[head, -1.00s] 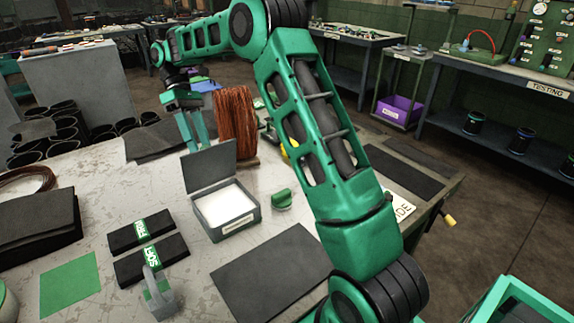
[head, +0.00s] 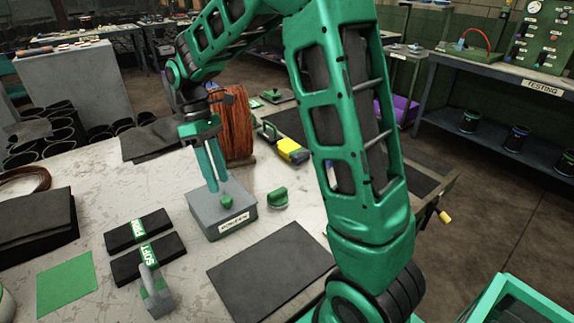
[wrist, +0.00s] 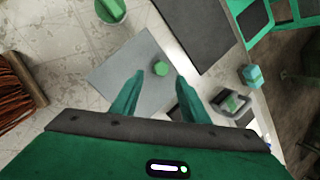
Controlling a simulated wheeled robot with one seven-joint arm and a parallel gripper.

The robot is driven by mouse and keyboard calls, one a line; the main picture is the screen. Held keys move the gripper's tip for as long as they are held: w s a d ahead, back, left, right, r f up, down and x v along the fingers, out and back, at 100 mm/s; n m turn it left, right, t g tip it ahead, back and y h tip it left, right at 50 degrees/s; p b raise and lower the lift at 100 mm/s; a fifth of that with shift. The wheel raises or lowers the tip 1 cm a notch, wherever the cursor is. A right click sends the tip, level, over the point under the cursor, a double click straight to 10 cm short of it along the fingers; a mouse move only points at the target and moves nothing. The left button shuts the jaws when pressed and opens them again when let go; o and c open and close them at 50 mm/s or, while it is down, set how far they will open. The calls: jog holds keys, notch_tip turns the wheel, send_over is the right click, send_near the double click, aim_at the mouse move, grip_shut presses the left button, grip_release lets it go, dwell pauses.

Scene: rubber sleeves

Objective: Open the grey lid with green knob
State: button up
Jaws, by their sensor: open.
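The grey box (head: 220,225) stands on the worktable with a white label on its front. Its grey lid (head: 205,199) lies flat and closed on top. The lid's green knob (head: 226,202) is near the front edge; in the wrist view the knob (wrist: 160,67) shows just beyond and between my fingertips. My gripper (head: 218,186) is open and empty, pointing down over the lid. Whether a fingertip touches the lid I cannot tell.
A separate green handled piece (head: 278,198) lies right of the box. Black pads with green labels (head: 143,260) and a grey tool (head: 155,292) lie to the left. A copper wire spool (head: 235,122) stands behind. A dark mat (head: 270,270) lies in front.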

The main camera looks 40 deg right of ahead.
aim_at(225, 199)
jog(key=shift+s+f+t, duration=0.85)
jog(key=shift+t, duration=0.15)
jog(key=shift+s+f+t, duration=0.35)
jog(key=shift+f+t, duration=0.25)
jog(key=shift+s+f+t, duration=0.3)
jog(key=shift+f+t, duration=0.3)
notch_tip(225, 199, up, 11)
jog(key=s+d+f+m, duration=0.1)
jog(key=s+d+m, duration=0.6)
jog(key=s+d, duration=0.3)
jog(key=shift+s+d+f+m, duration=0.15)
jog(key=shift+s+d+m, duration=0.25)
jog(key=shift+d, duration=0.7)
